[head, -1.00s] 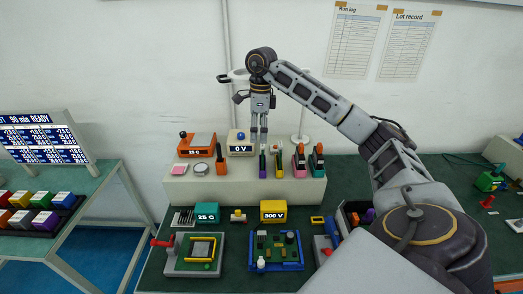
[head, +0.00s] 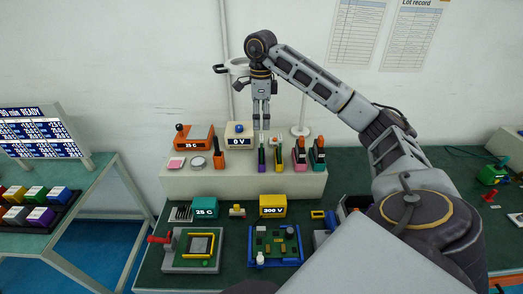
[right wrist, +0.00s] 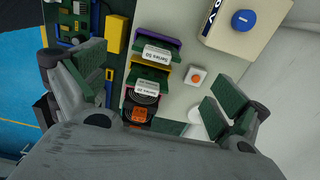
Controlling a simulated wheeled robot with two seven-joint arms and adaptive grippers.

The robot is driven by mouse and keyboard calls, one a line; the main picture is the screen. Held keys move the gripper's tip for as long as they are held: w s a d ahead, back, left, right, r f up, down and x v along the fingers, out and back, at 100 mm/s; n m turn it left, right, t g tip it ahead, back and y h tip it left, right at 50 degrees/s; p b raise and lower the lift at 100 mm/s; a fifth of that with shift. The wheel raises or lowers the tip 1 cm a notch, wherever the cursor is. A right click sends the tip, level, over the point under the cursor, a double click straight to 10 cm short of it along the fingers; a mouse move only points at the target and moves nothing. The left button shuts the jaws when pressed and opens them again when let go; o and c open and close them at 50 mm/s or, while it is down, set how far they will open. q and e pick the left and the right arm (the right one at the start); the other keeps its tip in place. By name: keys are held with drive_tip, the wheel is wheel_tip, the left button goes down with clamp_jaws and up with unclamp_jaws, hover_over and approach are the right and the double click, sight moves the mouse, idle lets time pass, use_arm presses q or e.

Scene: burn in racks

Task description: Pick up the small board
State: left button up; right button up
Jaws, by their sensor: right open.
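My right gripper (head: 261,121) points down with its fingers apart and empty, above the raised cream shelf. Below it stand upright narrow boards. One has a purple edge (head: 262,157) and one beside it has a yellow edge (head: 277,160). In the right wrist view, the purple-edged board (right wrist: 155,40) and the yellow-edged board (right wrist: 150,75), both with white labels, lie between the open fingers (right wrist: 155,88) as seen from above, not touching them. Which of them is the small board I cannot tell. My left gripper is out of view.
The cream 0 V box (head: 240,132) is close on the left. A green board in a blue frame (head: 276,262) and a grey fixture (head: 178,264) sit in front, on the bench.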

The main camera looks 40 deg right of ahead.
sight(261, 136)
drive_tip(key=shift+f+b, duration=0.4)
drive_tip(key=shift+f, duration=3.35)
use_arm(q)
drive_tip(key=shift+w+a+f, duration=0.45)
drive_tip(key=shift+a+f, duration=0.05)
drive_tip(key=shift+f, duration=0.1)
use_arm(e)
drive_tip(key=shift+f, duration=0.2)
